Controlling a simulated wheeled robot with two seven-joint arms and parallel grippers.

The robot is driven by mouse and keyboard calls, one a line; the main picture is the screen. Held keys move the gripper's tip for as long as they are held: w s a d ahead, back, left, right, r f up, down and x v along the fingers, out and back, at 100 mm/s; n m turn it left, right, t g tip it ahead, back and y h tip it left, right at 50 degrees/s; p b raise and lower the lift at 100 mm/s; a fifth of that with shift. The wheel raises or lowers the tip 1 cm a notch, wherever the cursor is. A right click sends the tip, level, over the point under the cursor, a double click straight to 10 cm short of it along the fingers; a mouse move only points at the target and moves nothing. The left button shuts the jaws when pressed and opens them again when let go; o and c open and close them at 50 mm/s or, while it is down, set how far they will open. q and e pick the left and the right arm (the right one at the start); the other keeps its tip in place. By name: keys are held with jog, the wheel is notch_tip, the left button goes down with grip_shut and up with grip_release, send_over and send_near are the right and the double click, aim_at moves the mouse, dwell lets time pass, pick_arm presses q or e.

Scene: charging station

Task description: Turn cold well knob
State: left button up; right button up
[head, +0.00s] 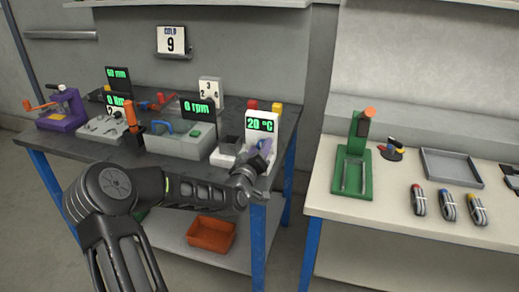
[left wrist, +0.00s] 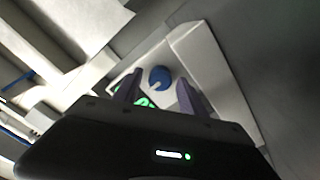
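The cold well unit (head: 222,159) is a white base with a dark block, at the right end of the dark bench. Its display (head: 261,125) reads 20 °C in green. My left gripper (head: 262,149) is at the unit's right side, just below the display, and hides the knob in the head view. In the left wrist view a round blue knob (left wrist: 158,76) with a pale mark sits on the white housing. The open left gripper (left wrist: 160,82) has one finger on each side of it, with visible gaps. I cannot tell how deep the fingers reach. My right gripper is not in view.
A wall card (head: 171,40) reads COLD 9. A grey box (head: 180,141) with an rpm display stands left of the unit. Red and yellow blocks (head: 276,109) are behind it. An orange bin (head: 211,234) is on the lower shelf. A pale bench (head: 390,205) stands right, across a gap.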

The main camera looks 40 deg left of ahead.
pick_arm(q)
grip_shut()
dwell(0.3)
dwell(0.3)
jog(key=shift+f+m+b, duration=0.1)
jog(key=shift+m+b, duration=0.9)
jog(key=shift+b, duration=0.25)
jog(key=m+b, duration=0.9)
jog(key=b, duration=0.2)
jog(key=shift+d+f+m, duration=0.1)
jog(key=shift+d+m, duration=0.05)
jog(key=shift+m, duration=0.25)
jog(key=m+b, duration=0.2)
jog(key=shift+m, duration=0.3)
jog(key=shift+m+b, duration=0.65)
jog(key=shift+m, duration=0.15)
jog(key=shift+m+b, duration=0.5)
jog(key=shift+m, duration=0.9)
